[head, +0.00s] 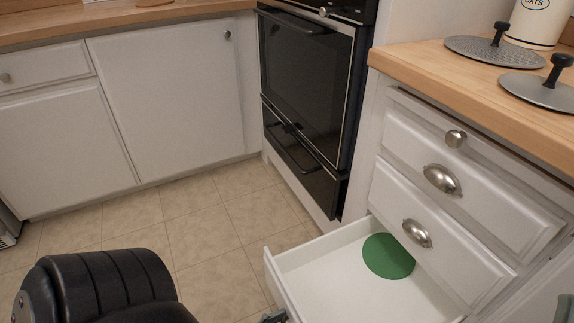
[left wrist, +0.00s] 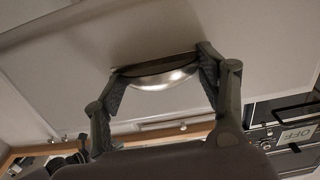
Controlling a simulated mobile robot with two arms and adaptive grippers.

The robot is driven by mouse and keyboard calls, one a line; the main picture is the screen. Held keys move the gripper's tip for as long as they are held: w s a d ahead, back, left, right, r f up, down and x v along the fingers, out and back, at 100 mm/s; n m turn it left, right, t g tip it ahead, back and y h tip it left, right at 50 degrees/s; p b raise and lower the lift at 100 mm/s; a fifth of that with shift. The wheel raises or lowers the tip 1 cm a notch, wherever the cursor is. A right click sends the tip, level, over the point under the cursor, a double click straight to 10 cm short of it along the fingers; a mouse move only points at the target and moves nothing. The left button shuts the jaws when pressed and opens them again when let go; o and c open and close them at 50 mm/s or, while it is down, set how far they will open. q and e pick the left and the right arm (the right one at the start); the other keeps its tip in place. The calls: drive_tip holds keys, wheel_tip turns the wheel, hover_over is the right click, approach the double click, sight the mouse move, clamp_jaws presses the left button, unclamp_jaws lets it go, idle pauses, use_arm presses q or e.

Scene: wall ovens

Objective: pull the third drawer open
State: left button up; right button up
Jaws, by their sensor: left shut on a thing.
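The open drawer (head: 284,288) is pulled out of the white cabinet at the lower right, below two closed drawers with cup handles. A flat green disc (head: 388,256) lies inside it. My left gripper (head: 273,317) barely shows at the drawer's front, at the bottom edge of the head view. In the left wrist view my left gripper (left wrist: 162,90) has its fingers at both ends of a shiny metal cup handle (left wrist: 165,80) on the drawer front, shut on it. A grey-green piece at the lower right corner of the head view may be part of my right gripper (head: 565,309); its jaws are not visible.
A black wall oven (head: 307,83) stands behind the drawer. Burner lids with black knobs (head: 490,48) lie on the wooden counter. The tiled floor (head: 200,225) is clear left of the drawer.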

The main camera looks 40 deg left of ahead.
use_arm(q)
drive_tip(key=o, duration=1.7)
drive_tip(key=shift+s, duration=0.1)
drive_tip(key=v, duration=1.1)
drive_tip(key=shift+s+a, duration=0.15)
drive_tip(key=shift+s, duration=0.25)
